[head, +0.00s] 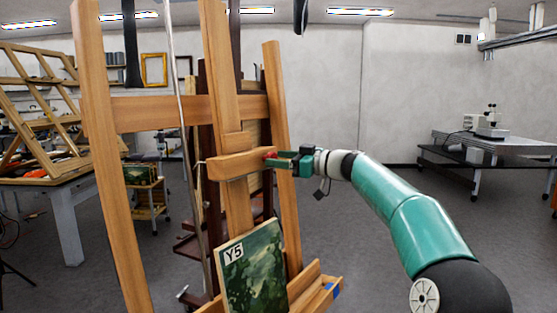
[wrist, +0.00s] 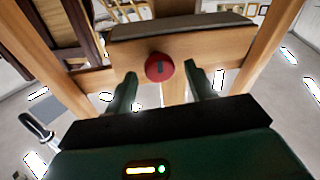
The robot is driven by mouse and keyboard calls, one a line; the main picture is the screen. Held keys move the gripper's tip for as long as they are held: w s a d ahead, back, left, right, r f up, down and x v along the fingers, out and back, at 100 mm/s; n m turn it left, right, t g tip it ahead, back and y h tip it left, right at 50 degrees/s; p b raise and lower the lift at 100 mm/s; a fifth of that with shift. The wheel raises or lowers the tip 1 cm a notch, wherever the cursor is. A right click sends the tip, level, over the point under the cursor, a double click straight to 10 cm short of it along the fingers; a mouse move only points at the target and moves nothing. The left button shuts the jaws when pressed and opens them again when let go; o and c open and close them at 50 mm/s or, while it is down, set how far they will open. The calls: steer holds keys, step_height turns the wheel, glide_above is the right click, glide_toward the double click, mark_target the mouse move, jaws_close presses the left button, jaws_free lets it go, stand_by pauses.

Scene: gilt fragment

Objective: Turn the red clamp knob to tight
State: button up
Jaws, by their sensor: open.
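The red clamp knob (wrist: 159,67) is round with a dark mark on its face, and it sits on the wooden clamp block of the easel. In the head view the knob (head: 270,155) is small and partly hidden by my gripper (head: 284,158). My gripper (wrist: 163,88) is open in the wrist view, with one dark green finger on each side of the knob and gaps between. Whether the fingertips reach past the knob's face cannot be told. The clamp block (head: 240,164) is on the easel's central upright.
The wooden easel (head: 97,150) stands in front of me. A green painting marked Y5 (head: 252,268) leans on its lower ledge (head: 318,292). A wooden rack on a table (head: 40,185) is at left; a bench with a microscope (head: 490,145) is at right.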

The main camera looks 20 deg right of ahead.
steer(key=shift+w+a, duration=0.3)
steer(key=shift+w, duration=0.05)
steer(key=c, duration=1)
steer(key=shift+o, duration=0.2)
